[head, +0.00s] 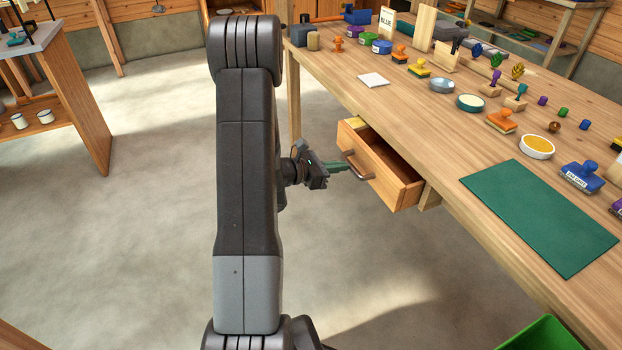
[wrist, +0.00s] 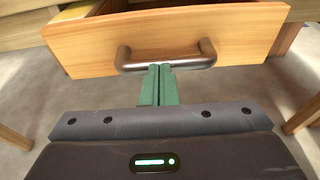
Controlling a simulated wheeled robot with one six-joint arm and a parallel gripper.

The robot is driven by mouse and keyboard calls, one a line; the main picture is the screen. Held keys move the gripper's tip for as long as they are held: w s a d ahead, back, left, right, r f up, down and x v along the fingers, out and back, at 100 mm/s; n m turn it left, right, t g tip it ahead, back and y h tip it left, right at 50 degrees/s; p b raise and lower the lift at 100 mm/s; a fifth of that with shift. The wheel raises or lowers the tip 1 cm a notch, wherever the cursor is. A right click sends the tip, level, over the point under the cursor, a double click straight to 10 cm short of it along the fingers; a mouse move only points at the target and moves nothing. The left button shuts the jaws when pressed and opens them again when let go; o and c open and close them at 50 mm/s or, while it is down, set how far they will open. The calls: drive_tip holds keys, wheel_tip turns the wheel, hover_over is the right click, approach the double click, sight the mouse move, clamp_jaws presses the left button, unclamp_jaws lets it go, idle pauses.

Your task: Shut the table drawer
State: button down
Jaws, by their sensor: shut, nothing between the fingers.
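The table drawer (head: 385,168) is pulled out from under the wooden table's edge. Its front panel carries a metal bar handle (head: 357,168). In the wrist view the drawer front (wrist: 88,48) fills the upper part, and the handle (wrist: 165,62) runs across its middle. My gripper (head: 347,166) is shut, with its green fingers together and pointing at the drawer front. In the wrist view the fingertips (wrist: 161,68) overlap the lower edge of the handle bar. I cannot tell whether they touch it. Something yellow (head: 355,123) shows at the drawer's far back corner.
The wooden table (head: 455,150) holds several stamps, ink pads and a green mat (head: 540,217). A green bin (head: 543,335) stands at the bottom right. Table legs flank the drawer in the wrist view. The concrete floor (head: 150,240) to the left is open.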

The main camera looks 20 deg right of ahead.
sight(362, 159)
drive_tip(key=x, duration=0.3)
drive_tip(key=r+b+x, duration=0.1)
drive_tip(key=x, duration=0.2)
drive_tip(key=shift+d, duration=0.5)
drive_tip(key=shift+w+d+r, duration=0.15)
drive_tip(key=shift+d+r, duration=0.05)
drive_tip(key=shift+r, duration=0.1)
drive_tip(key=shift+a, duration=0.3)
drive_tip(key=v, duration=1.3)
drive_tip(key=shift+a+p, duration=0.4)
drive_tip(key=shift+d, duration=0.1)
drive_tip(key=b+x, duration=0.1)
drive_tip(key=x, duration=1.3)
